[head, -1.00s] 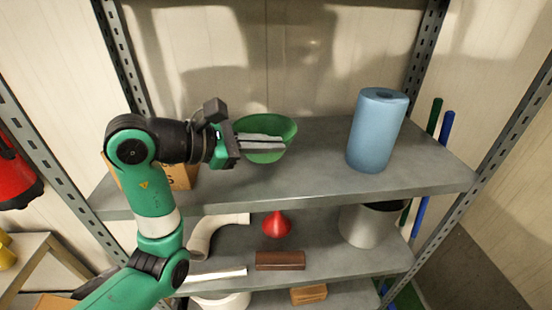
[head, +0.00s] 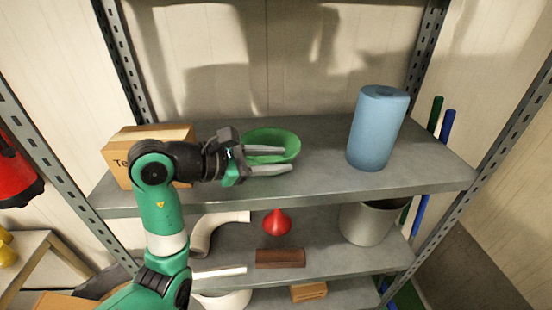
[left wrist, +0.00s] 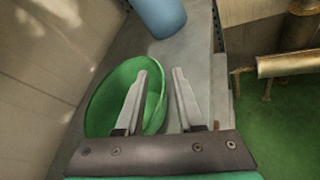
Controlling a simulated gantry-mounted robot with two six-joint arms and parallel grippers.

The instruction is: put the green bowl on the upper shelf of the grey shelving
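The green bowl (head: 274,138) sits upright and about level on the upper shelf (head: 320,185) of the grey shelving, left of the blue roll. My left gripper (head: 288,160) is at the bowl's near side with its two fingers spread apart. In the left wrist view the green bowl (left wrist: 102,105) lies at the left. One finger of the left gripper (left wrist: 161,72) overlaps the bowl and the other is outside it, with a gap between them. I cannot tell whether a finger touches the bowl. My right gripper is not in view.
A blue roll (head: 377,130) stands on the upper shelf to the right. A cardboard box (head: 122,155) is at its left end, partly behind my arm. The lower shelf holds a red funnel (head: 277,222), a brown block (head: 280,258) and a grey pot (head: 366,222).

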